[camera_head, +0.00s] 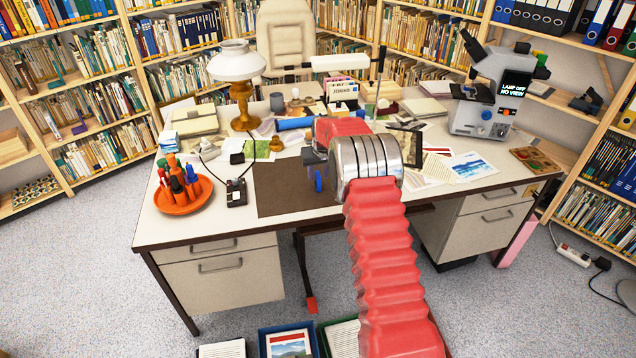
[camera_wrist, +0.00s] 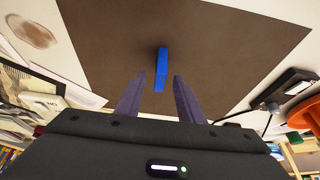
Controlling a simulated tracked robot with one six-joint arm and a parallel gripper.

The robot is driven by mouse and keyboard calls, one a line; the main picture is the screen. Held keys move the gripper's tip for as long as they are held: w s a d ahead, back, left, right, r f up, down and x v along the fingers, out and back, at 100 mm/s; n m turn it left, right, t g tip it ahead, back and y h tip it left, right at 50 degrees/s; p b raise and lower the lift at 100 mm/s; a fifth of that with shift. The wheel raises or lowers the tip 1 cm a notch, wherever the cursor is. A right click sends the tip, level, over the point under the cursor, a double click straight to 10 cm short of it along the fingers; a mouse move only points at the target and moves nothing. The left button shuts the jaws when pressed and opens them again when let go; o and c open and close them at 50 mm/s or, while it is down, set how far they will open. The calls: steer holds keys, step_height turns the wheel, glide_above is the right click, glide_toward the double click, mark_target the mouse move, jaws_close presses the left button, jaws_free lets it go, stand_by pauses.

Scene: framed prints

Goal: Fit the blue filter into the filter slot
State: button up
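The blue filter (camera_head: 318,181) shows as a small blue oval above or on the dark brown desk mat (camera_head: 280,192). In the wrist view the filter (camera_wrist: 161,70) appears as a narrow blue strip between my two fingers. My gripper (camera_wrist: 160,76) is open, with a visible gap on each side of the filter. In the head view the fingers are mostly hidden by my wrist. The microscope (camera_head: 490,95) stands at the desk's right rear beside a sign reading "LAMP OFF NO VIEW". I cannot make out the filter slot.
An orange pen tray (camera_head: 183,207) and a small black device (camera_head: 236,193) with a cable lie left of the mat. A lamp (camera_head: 240,90) stands behind. The mat's left part is clear.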

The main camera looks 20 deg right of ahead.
mark_target(318, 175)
steer(key=shift+c, duration=0.3)
jaws_close()
step_height(318, 175, up, 10)
stand_by(0.8)
stand_by(0.4)
